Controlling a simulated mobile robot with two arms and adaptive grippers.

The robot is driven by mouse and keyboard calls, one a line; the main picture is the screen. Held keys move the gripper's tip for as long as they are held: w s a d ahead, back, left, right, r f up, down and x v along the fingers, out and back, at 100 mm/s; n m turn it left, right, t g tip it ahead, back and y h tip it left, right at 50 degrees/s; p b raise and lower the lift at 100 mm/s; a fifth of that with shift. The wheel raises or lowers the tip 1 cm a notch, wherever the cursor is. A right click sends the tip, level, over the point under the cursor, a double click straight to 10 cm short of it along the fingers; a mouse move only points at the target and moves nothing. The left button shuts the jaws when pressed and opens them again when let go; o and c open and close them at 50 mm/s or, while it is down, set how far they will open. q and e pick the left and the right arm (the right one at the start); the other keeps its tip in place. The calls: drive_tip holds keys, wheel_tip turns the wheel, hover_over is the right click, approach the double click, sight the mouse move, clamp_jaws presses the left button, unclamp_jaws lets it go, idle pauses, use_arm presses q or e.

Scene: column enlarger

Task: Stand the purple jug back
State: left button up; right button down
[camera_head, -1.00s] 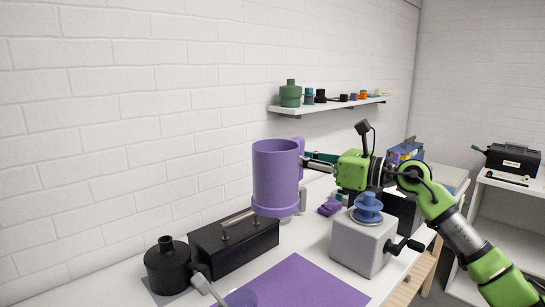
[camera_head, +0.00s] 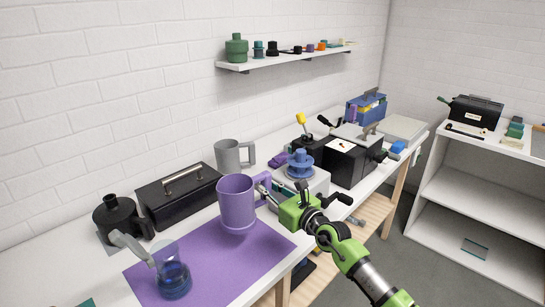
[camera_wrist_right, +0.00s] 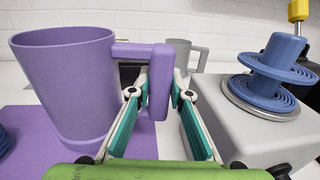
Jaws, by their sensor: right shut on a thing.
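The purple jug (camera_head: 237,205) is upright over the right part of the purple mat (camera_head: 205,268); I cannot tell whether its base touches the mat. My right gripper (camera_head: 266,191) is shut on the jug's handle, on the jug's right side. In the right wrist view the jug (camera_wrist_right: 68,85) fills the left, and its handle stands between the teal-padded fingers of the gripper (camera_wrist_right: 158,95). My left gripper is not in view.
A grey jug (camera_head: 228,156) and a black toolbox (camera_head: 178,195) stand behind. A grey box with a blue spool (camera_head: 300,166) is close right of my gripper.

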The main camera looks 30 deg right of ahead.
sight(267, 202)
drive_tip(key=shift+s+f, duration=0.2)
drive_tip(key=shift+f, duration=0.15)
drive_tip(key=shift+w+a, duration=0.15)
drive_tip(key=shift+f+b, duration=0.7)
drive_tip(key=shift+f, duration=0.25)
wheel_tip(267, 202, down, 3)
drive_tip(key=b, duration=0.2)
drive_tip(key=shift+b, duration=0.35)
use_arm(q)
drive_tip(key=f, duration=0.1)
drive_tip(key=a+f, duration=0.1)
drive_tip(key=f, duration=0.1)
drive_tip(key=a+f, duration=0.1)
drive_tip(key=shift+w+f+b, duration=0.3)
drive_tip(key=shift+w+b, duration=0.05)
use_arm(e)
drive_tip(key=shift+f, duration=0.45)
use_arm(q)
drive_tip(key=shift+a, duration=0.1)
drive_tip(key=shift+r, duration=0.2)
